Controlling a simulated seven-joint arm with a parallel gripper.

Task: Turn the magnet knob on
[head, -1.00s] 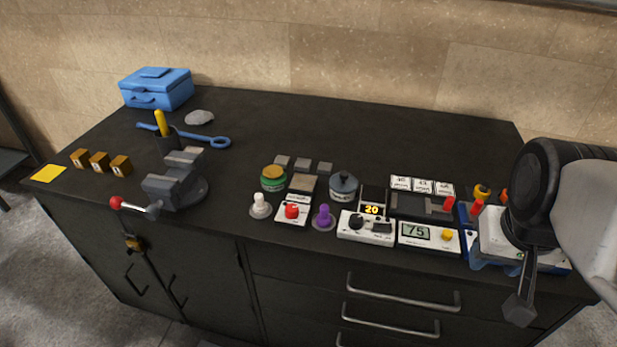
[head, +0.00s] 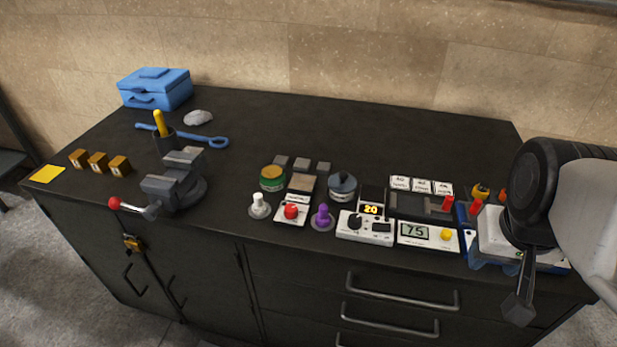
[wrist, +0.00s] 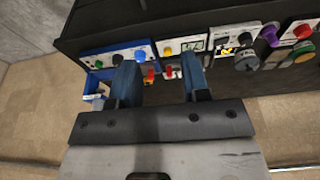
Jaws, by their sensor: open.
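A small white box (head: 281,221) with a red knob (head: 291,211) stands near the front edge of the bench; its label is too small to read surely, so I cannot confirm that this is the magnet knob. The red knob also shows at the upper right of the wrist view (wrist: 303,31). My gripper (head: 519,309) hangs at the bench's front right, well to the right of the red knob. In the wrist view its two blue fingers (wrist: 160,70) are apart with nothing gripped between them. My arm partly hides the device at the right end.
A white knob (head: 259,205) and a purple knob (head: 322,217) flank the red one. A control box showing 20 (head: 350,234) and a display reading 75 (head: 415,233) stand rightward. A vise (head: 172,190) is at left. The back middle of the bench is clear.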

